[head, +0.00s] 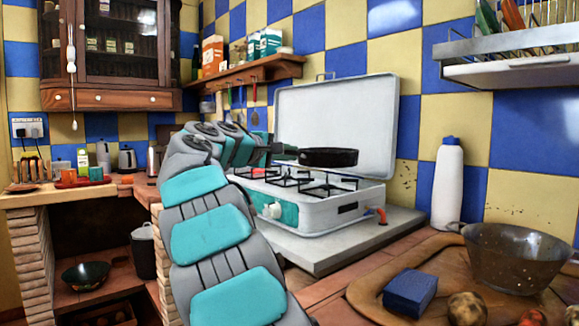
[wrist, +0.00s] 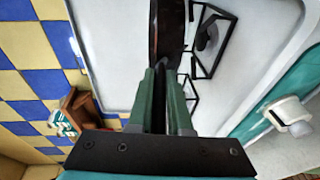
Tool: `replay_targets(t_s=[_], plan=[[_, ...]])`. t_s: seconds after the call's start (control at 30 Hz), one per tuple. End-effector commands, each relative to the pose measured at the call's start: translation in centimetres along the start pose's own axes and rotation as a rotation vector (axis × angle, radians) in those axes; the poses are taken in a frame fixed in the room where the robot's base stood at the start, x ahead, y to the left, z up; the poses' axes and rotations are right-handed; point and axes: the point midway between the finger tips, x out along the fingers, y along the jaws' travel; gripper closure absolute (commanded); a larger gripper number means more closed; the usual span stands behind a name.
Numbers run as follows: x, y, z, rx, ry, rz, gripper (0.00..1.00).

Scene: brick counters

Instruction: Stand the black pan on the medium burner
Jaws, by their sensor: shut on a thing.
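The black pan (head: 328,157) is level over the camping stove (head: 325,205), close above the black burner grates (head: 325,189). A small gap seems to show under it, but I cannot tell whether any part touches. My gripper (head: 281,150) comes from the left and is shut on the pan's handle side. In the wrist view the green gripper fingers (wrist: 166,78) are closed together, with the dark pan (wrist: 167,30) edge-on beyond them. Part of the grates (wrist: 208,38) shows to the right of it. Which burner is the medium one cannot be told.
The stove's raised lid (head: 335,115) stands behind the pan. A white bottle (head: 447,185), a metal colander (head: 515,255) and a blue sponge (head: 410,291) are to the right. A shelf (head: 250,72) and dish rack (head: 510,65) hang on the wall.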

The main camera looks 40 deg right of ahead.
Motion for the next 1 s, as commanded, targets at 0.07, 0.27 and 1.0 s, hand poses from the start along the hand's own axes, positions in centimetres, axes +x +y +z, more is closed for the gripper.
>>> replay_targets(t_s=[0.07, 0.27, 1.0], plan=[[0.2, 0.2, -0.1, 0.001, 0.001, 0.003, 1.0], [0.9, -0.7, -0.3, -0.002, -0.002, 0.002, 1.0], [1.2, -3.5, -0.2, 0.0, 0.0, 0.004, 1.0]])
